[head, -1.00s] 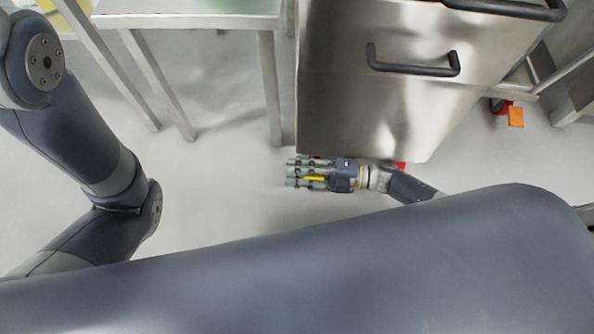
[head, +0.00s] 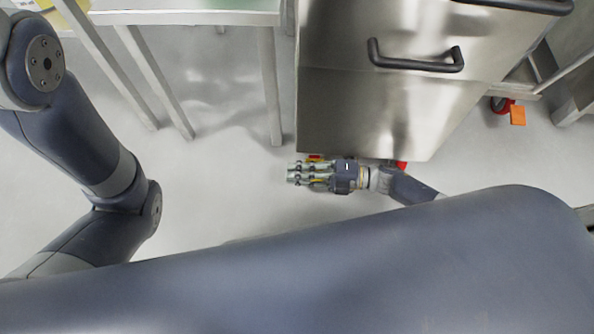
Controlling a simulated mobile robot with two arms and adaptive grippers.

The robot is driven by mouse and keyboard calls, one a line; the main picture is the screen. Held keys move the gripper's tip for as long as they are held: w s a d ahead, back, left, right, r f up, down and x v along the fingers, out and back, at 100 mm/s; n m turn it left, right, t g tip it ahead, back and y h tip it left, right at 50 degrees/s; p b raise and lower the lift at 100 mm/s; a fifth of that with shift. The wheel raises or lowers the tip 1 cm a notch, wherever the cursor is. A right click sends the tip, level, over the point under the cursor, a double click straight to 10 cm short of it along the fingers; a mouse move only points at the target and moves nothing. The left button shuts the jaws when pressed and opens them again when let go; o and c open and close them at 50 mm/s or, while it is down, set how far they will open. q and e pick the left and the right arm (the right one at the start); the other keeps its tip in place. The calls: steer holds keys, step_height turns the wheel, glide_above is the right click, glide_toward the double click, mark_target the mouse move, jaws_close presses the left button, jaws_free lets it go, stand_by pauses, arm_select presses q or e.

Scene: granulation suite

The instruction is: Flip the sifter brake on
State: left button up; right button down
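A stainless steel cabinet (head: 362,112), which I take to be the sifter, stands at the upper middle with a dark bar handle (head: 416,62) on its front. At its lower left corner a small orange-red piece (head: 315,157) shows, partly hidden by my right gripper. A red piece (head: 401,165) shows at the lower right corner. Which of these is the brake I cannot tell for sure. My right gripper (head: 297,173) is low by the floor, along the cabinet's bottom edge, fingers pointing left. I cannot tell whether it touches the orange-red piece. My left gripper is out of view.
A steel table (head: 187,18) with thin legs stands at the upper left, close to the cabinet. A red caster part (head: 501,105) with an orange tab (head: 518,115) sits on the floor at the right. The floor (head: 215,190) left of my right gripper is clear.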

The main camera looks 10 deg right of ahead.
steer(key=f+n+b, duration=0.1)
steer(key=n+b, duration=0.1)
steer(key=n, duration=0.1)
steer(key=shift+f+n+b, duration=0.3)
steer(key=shift+f, duration=0.1)
steer(key=shift+w+d+f+n+b, duration=0.1)
steer(key=shift+f+n+b, duration=0.1)
steer(key=shift+n+b, duration=0.45)
steer(key=shift+n, duration=0.35)
steer(key=c, duration=1.7)
jaws_free()
steer(key=v, duration=0.7)
steer(key=shift+d, duration=0.25)
